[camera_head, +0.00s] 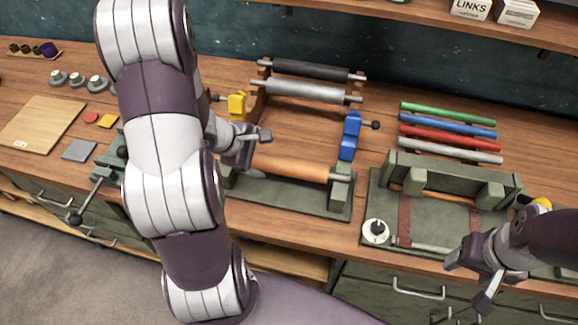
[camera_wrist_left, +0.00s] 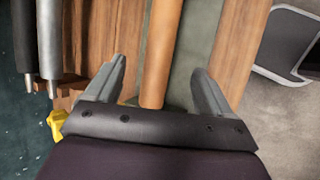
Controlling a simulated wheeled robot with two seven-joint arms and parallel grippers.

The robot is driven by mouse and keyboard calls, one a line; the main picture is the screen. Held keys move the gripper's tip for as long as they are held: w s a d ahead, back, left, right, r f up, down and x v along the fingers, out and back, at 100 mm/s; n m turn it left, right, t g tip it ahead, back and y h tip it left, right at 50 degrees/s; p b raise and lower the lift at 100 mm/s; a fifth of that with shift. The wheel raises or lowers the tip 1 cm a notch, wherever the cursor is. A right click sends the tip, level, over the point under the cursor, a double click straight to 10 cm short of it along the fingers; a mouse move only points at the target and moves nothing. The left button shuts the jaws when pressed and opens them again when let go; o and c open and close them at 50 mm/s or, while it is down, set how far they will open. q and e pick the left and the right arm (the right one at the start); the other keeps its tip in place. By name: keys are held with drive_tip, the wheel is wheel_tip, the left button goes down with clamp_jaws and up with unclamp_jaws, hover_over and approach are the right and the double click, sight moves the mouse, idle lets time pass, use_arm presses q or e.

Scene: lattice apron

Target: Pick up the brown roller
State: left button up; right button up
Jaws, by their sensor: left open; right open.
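The brown roller (camera_head: 295,168) lies sideways in a green stand (camera_head: 340,200) in the middle of the bench. In the left wrist view the brown roller (camera_wrist_left: 161,48) runs lengthwise between my two fingers, with a gap on each side. My left gripper (camera_head: 262,154) is open at the roller's left part, and it also shows in the left wrist view (camera_wrist_left: 160,70). My arm hides the roller's left end. My right gripper (camera_head: 468,283) is open and empty at the bench's front edge, at the lower right, away from the roller.
A black roller (camera_head: 310,70) and a grey roller (camera_head: 300,90) lie on a rack behind. A yellow clamp (camera_head: 237,105) and a blue clamp (camera_head: 350,135) stand near the brown roller. Coloured rods (camera_head: 450,130) and another green fixture (camera_head: 450,180) are to the right.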

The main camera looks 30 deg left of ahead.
sight(279, 164)
use_arm(q)
drive_tip(key=b+x, duration=0.1)
drive_tip(key=x, duration=0.2)
drive_tip(key=b+x, duration=0.2)
drive_tip(key=x, duration=0.2)
drive_tip(key=b+x, duration=0.2)
drive_tip(key=x, duration=0.1)
drive_tip(key=shift+f, duration=0.5)
drive_tip(key=shift+w+f, duration=0.1)
clamp_jaws()
